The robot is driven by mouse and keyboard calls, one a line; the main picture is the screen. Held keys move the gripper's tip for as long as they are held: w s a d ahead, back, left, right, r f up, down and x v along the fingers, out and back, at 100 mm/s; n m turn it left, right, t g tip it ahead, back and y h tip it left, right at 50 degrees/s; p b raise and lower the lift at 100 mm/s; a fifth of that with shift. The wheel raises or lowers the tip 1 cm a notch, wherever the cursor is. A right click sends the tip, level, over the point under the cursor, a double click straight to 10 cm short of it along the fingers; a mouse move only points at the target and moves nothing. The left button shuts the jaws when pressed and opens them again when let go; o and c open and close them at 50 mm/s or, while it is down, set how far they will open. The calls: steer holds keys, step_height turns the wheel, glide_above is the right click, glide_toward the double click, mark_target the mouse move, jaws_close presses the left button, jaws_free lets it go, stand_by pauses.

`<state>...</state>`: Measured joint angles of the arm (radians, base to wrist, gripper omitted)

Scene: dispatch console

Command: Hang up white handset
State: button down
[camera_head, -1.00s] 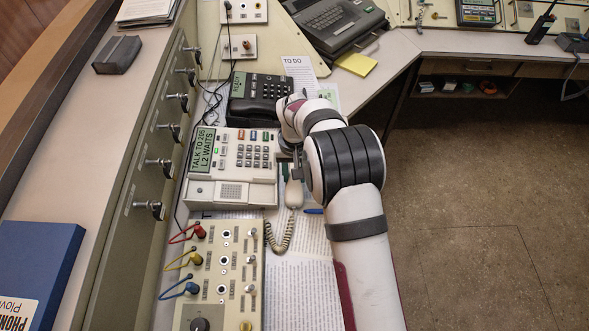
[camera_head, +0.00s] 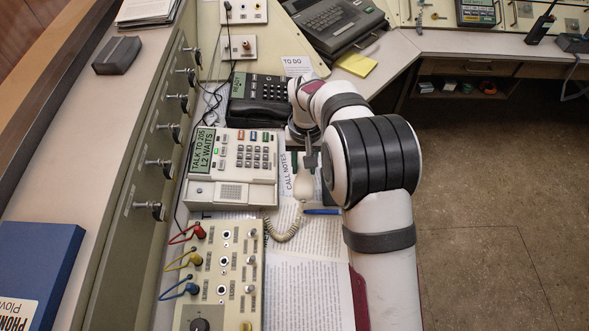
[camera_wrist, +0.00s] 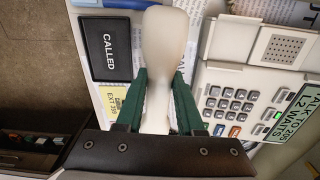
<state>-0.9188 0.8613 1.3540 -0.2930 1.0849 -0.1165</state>
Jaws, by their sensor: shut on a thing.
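The white handset (camera_head: 303,187) is held by my gripper (camera_head: 307,158) to the right of the white phone (camera_head: 231,190), and its coiled cord (camera_head: 283,231) hangs toward the phone's front. In the wrist view the handset (camera_wrist: 161,62) runs between the two green fingers of my gripper (camera_wrist: 157,95), which press on its sides. The white phone also shows at the right in the wrist view (camera_wrist: 262,75); its display (camera_head: 203,150) reads "TALK TO 205 L2 WAITS". Part of the handset is hidden behind my gripper in the head view.
A black phone (camera_head: 262,97) stands behind the white one. A call notes sheet (camera_head: 292,176) and a blue pen (camera_head: 322,211) lie on the desk beside the handset. A switch panel (camera_head: 215,270) stands in front. The wrist view shows a black "CALLED" tray (camera_wrist: 105,50).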

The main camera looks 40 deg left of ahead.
steer(key=w+d+r, duration=0.4)
steer(key=d+r, duration=0.1)
steer(key=d, duration=0.3)
steer(key=n+g+y, duration=0.1)
steer(key=n, duration=1.7)
glide_toward(241, 193)
steer(key=shift+s+a+f, duration=0.1)
steer(key=shift+f, duration=1.15)
steer(key=shift+s+a+f, duration=0.1)
steer(key=shift+a+f, duration=0.05)
steer(key=shift+f, duration=1.1)
steer(key=shift+f, duration=0.65)
jaws_free()
step_height(241, 193, up, 7)
steer(key=shift+w+d, duration=0.3)
steer(key=shift+w, duration=0.05)
